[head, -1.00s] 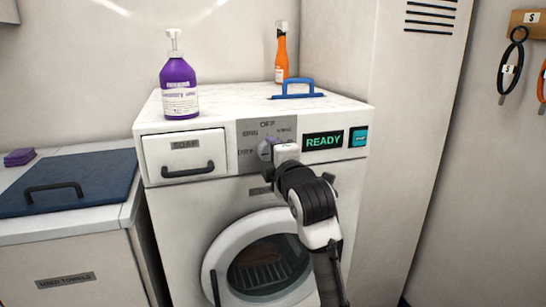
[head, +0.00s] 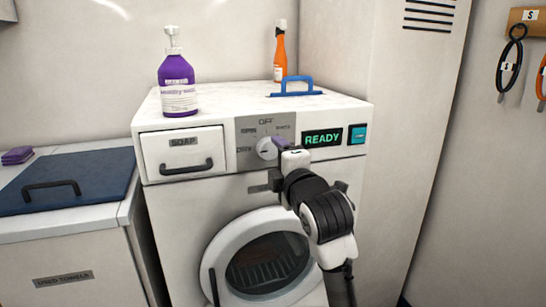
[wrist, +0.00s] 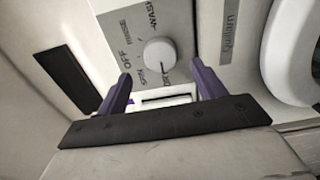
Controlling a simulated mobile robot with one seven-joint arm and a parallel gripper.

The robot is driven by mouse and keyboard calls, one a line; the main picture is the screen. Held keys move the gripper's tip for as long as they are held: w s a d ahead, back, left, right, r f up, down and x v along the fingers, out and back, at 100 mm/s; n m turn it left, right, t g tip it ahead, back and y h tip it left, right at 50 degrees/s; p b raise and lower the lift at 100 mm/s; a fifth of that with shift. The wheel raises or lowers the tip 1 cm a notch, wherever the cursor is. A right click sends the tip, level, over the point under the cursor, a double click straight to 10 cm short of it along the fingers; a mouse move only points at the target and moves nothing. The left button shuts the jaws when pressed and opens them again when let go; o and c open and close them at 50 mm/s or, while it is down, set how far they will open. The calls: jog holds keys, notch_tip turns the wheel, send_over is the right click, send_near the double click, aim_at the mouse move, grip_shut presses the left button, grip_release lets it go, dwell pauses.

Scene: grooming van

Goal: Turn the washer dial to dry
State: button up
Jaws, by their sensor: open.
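The washer dial (head: 267,148) is a round pale knob on the grey panel, with labels around it including OFF at the top and DRY at the left. In the wrist view the dial (wrist: 159,53) shows whole, just beyond my gripper (wrist: 162,80), whose two purple fingers stand apart with nothing between them. A small mark on the knob's face seems to point left toward DRY, but it is too small to be sure. In the head view my gripper (head: 281,145) is open, just right of the dial and in front of the panel. The fingers look clear of the knob.
The display (head: 322,138) reads READY, with a teal button (head: 358,135) to its right. The soap drawer (head: 184,154) is left of the dial. A purple bottle (head: 178,86), an orange bottle (head: 280,55) and a blue-handled item (head: 296,87) stand on top. The round door (head: 212,250) is below.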

jog(key=v, duration=0.8)
jog(key=shift+s+b, duration=0.25)
jog(key=shift+b, duration=0.05)
